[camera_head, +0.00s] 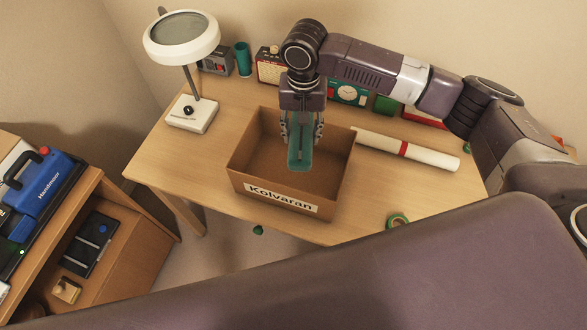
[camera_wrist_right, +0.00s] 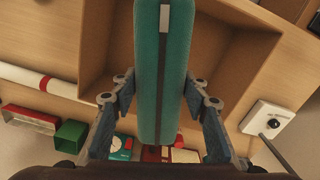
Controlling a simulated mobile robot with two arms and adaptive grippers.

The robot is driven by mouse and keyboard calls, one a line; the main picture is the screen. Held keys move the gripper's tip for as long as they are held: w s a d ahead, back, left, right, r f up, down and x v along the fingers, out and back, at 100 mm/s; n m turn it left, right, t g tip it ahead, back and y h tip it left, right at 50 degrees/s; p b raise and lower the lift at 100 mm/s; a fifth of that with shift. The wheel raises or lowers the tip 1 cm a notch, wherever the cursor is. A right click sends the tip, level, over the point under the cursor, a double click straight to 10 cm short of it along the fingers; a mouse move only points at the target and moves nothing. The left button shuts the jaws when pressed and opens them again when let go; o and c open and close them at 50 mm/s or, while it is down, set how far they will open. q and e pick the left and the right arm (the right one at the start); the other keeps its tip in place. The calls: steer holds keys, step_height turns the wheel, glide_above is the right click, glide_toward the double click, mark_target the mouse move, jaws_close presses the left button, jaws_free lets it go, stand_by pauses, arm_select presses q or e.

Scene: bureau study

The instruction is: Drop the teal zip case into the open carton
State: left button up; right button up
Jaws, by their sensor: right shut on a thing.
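The teal zip case (camera_head: 300,158) hangs below my right gripper (camera_head: 302,135), held between its fingers. In the right wrist view the teal zip case (camera_wrist_right: 162,75) fills the space between both fingers of my right gripper (camera_wrist_right: 163,95). The open carton (camera_head: 250,185) is brown, labelled "Kolvaran", and stands on the desk. The case is over the carton's opening in the head view; I cannot tell how far its lower end reaches inside. The carton's wall (camera_wrist_right: 98,40) also shows behind the case in the wrist view. My left gripper is not in view.
The wooden desk (camera_head: 160,155) carries a magnifier lamp (camera_head: 183,40) at left, a rolled white tube with a red band (camera_head: 425,155) right of the carton, and a green tape roll (camera_head: 397,221) at the front edge. Several small items line the back. A shelf (camera_head: 125,245) stands at left.

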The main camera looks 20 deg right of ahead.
steer(key=shift+r, duration=0.1)
steer(key=o, duration=1.3)
steer(key=shift+o, duration=0.2)
step_height(320, 180, up, 12)
